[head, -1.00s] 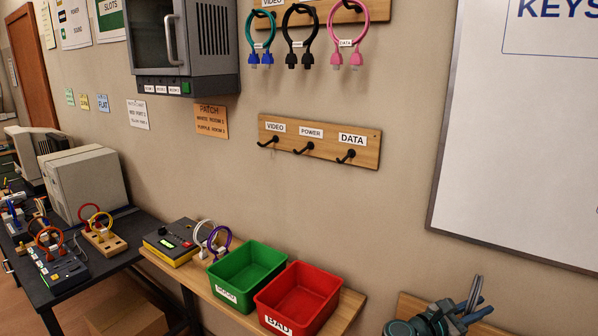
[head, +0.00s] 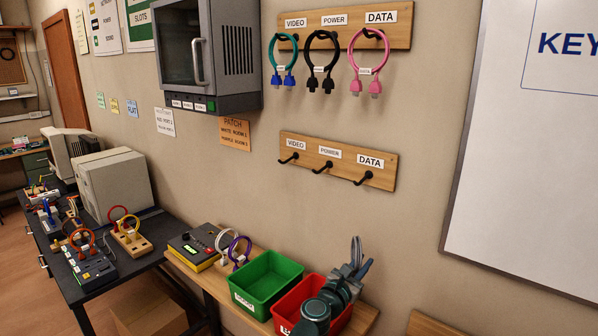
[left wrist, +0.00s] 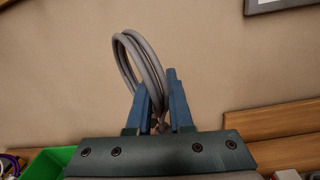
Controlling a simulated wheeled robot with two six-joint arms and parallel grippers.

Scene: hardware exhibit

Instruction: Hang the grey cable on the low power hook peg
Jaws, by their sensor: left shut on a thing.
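My left gripper (head: 359,268) is in front of the red bin at the lower right of the head view. It is shut on the grey cable (head: 355,249), of which only a thin part shows above the fingers. The left wrist view shows the grey cable (left wrist: 146,62) as a coiled loop held between the blue fingers of the left gripper (left wrist: 162,105). The low power hook peg (head: 322,167) is black and bare, the middle one on the low wooden board (head: 338,160), above the gripper and apart from it. My right gripper is in neither view.
A higher board (head: 398,30) holds teal-blue, black and pink cables. A green bin (head: 268,282) and the red bin (head: 290,302) stand on a wooden shelf below. A grey cabinet (head: 238,50) is at the left, a whiteboard (head: 530,150) at the right. The wall around the low pegs is clear.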

